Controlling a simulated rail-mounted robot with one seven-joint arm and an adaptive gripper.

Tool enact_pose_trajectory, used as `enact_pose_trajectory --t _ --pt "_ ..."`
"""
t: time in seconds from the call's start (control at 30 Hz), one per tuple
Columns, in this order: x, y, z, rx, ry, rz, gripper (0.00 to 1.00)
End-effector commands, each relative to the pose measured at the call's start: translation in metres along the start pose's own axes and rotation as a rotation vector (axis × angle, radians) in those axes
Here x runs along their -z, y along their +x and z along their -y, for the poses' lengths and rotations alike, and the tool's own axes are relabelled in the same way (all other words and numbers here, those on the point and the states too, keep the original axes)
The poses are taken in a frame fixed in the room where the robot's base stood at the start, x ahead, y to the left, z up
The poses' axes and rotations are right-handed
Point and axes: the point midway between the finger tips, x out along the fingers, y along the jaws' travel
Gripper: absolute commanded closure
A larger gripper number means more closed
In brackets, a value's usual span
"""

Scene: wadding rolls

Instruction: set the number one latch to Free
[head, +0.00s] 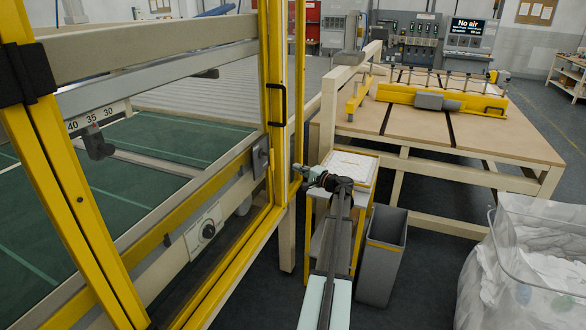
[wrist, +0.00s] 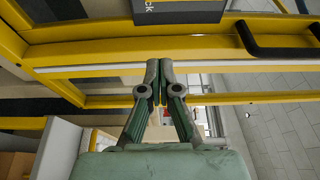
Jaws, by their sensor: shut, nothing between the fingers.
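My gripper (head: 303,171) reaches out to the yellow guard door frame (head: 268,60) in the head view. In the wrist view my gripper (wrist: 160,68) is shut and empty, its fingertips close in front of a yellow frame bar (wrist: 110,62). Whether they touch the bar I cannot tell. A dark plate (wrist: 178,11) with the letters "ck" is cut off at the top of the wrist view, beyond the fingertips. A grey latch-like plate (head: 261,157) sits on the machine's side left of my gripper. No number one or "Free" mark is readable.
A black door handle (head: 276,104) is above the gripper, also in the wrist view (wrist: 270,42). A small papered stand (head: 349,166), grey bin (head: 381,258) and clear tub (head: 530,255) stand right. A panel reads "No air" (head: 467,28).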

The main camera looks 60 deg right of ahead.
Motion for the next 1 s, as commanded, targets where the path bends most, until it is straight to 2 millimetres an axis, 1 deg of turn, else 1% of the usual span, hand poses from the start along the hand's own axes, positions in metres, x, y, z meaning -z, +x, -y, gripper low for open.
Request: enact_pose_trajectory --t 0.47,0.5,0.53,0.6,0.7,0.83,1.0 --pt "0.002 0.089 0.003 0.000 0.001 0.002 1.00" --pt "-0.004 0.089 0.003 -0.001 0.001 0.001 1.00" --pt "-0.012 0.084 0.004 -0.001 0.001 0.000 1.00" --pt "-0.021 0.079 0.003 -0.001 0.000 0.000 1.00" --pt "-0.030 0.076 0.002 -0.001 0.001 -0.001 1.00" --pt "-0.036 0.074 0.001 0.000 0.001 -0.001 1.00" --pt "-0.038 0.074 0.000 0.000 0.000 -0.001 1.00"
